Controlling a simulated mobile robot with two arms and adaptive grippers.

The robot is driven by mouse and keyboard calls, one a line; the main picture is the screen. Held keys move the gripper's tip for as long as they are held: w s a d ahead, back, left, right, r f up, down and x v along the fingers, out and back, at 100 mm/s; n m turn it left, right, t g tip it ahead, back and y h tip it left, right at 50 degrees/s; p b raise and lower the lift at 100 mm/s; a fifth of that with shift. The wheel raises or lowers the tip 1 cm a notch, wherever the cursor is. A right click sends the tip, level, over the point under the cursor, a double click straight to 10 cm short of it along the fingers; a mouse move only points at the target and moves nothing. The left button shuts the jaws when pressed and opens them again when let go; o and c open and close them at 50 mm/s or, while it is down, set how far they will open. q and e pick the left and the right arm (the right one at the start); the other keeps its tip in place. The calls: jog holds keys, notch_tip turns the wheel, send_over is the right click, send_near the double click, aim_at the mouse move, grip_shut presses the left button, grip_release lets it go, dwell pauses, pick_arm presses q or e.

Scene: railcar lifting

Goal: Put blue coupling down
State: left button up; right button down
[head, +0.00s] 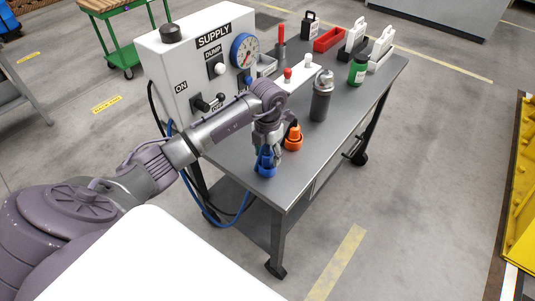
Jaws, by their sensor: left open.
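The blue coupling (266,168) is at the near left part of the grey cart top (318,152), with a blue hose (239,208) hanging below the cart edge. My left gripper (266,152) is directly above the coupling, pointing down, with its fingers open around or close beside its upper part. Whether the fingers touch it is too small to tell. My right gripper is not in view.
An orange coupling (293,138) stands close right of my left gripper. The white SUPPLY box (178,78) rises at the left. The near right cart top is clear.

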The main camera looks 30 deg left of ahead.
pick_arm(q)
notch_tip(320, 180, up, 11)
jog(key=b, duration=0.2)
jog(key=shift+b, duration=0.4)
jog(key=shift+r, duration=0.35)
